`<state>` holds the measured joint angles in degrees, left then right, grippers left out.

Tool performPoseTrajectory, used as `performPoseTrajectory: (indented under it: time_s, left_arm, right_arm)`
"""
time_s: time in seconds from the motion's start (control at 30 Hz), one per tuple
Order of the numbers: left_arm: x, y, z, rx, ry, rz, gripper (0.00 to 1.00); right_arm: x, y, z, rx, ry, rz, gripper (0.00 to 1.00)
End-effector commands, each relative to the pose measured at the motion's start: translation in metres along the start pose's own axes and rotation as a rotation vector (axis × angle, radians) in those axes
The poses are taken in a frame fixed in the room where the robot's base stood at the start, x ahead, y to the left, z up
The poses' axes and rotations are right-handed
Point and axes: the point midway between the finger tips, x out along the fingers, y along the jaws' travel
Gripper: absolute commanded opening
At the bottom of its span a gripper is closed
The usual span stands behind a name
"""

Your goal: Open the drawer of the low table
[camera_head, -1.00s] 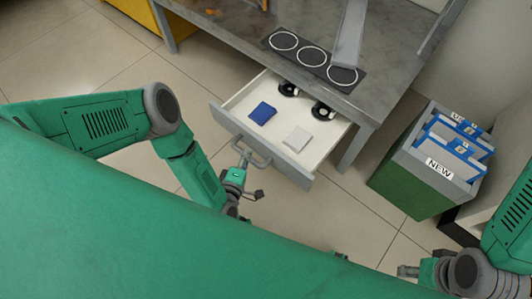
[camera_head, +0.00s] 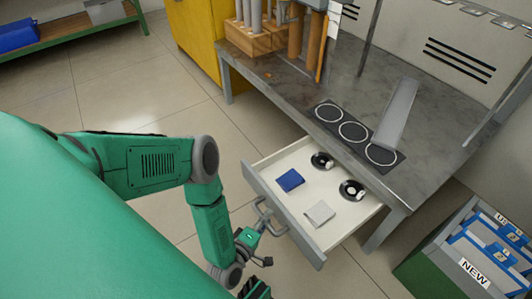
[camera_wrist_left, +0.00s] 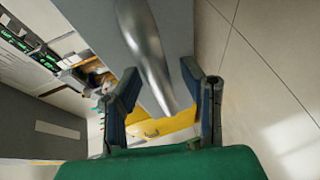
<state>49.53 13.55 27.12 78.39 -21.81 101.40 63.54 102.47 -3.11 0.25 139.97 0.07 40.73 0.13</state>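The low table (camera_head: 345,93) has a grey top. Its drawer (camera_head: 338,226) stands well out from under the top, its white inside showing. A curved metal handle (camera_head: 284,231) is on the drawer's grey front. My left gripper (camera_head: 264,242) is at the handle, outside the drawer front. In the left wrist view its two fingers (camera_wrist_left: 166,105) are spread apart. The handle (camera_wrist_left: 146,50) shows as a shiny bar reaching into the gap between them; I cannot tell whether it touches a finger.
In the drawer lie a blue square (camera_head: 290,180), a light grey square (camera_head: 320,213) and two black round pieces (camera_head: 322,160). A bin marked NEW (camera_head: 437,262) stands right of the table. A wooden rack (camera_head: 255,38) is on the tabletop.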

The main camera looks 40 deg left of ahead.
Motion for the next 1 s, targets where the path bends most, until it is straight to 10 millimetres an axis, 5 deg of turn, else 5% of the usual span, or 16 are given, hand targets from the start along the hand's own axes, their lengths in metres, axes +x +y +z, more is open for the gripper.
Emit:
performPoseTrajectory:
  time_s: [0.3, 0.43, 0.53, 0.57, 0.63, 1.0]
  left_arm:
    - [-0.006, 0.042, -0.002, 0.000, 0.001, 0.004, 0.37]
    - [-0.010, 0.069, -0.003, 0.000, 0.001, 0.011, 0.74]
    - [-0.013, 0.086, -0.001, -0.002, -0.001, 0.013, 0.77]
    - [-0.014, 0.090, -0.001, -0.002, 0.000, 0.013, 0.76]
    - [-0.016, 0.097, -0.001, 0.000, 0.000, 0.012, 0.39]
    - [-0.018, 0.098, -0.005, 0.003, 0.001, 0.002, 0.36]
  right_arm:
    - [-0.001, 0.000, 0.001, -0.001, 0.000, 0.000, 0.40]
    - [-0.001, 0.000, 0.002, -0.001, 0.001, -0.002, 0.40]
    - [-0.001, 0.001, 0.002, 0.000, 0.002, -0.003, 0.40]
    - [-0.001, 0.001, 0.002, 0.000, 0.002, -0.004, 0.40]
    - [-0.001, 0.001, 0.002, 0.000, 0.002, -0.004, 0.40]
    - [0.000, 0.000, 0.000, -0.001, -0.002, 0.000, 0.40]
